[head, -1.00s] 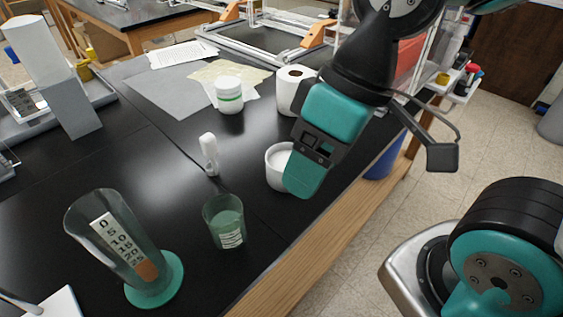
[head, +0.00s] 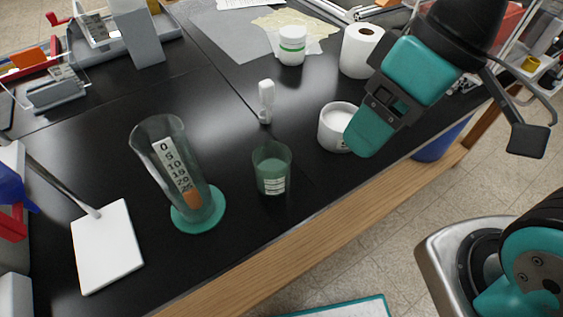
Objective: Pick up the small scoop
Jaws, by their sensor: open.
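A small white scoop-like item (head: 266,101) is on the black bench top, near the middle of the head view. It has a pale, broad upper part and a narrow lower end; I cannot tell whether it stands or lies. My gripper (head: 370,135) is right of it, teal and black, angled down in front of the white tub (head: 334,128). The gripper is open and clear of the scoop. One teal finger shows plainly; the other is hidden.
A green-tinted beaker (head: 272,172) stands just in front of the scoop. A tilted-looking glass cylinder (head: 177,170) on a teal base is to the left. A white-lidded jar (head: 292,45) and a paper roll (head: 360,52) stand behind. The bench's wooden edge (head: 290,243) runs along the front.

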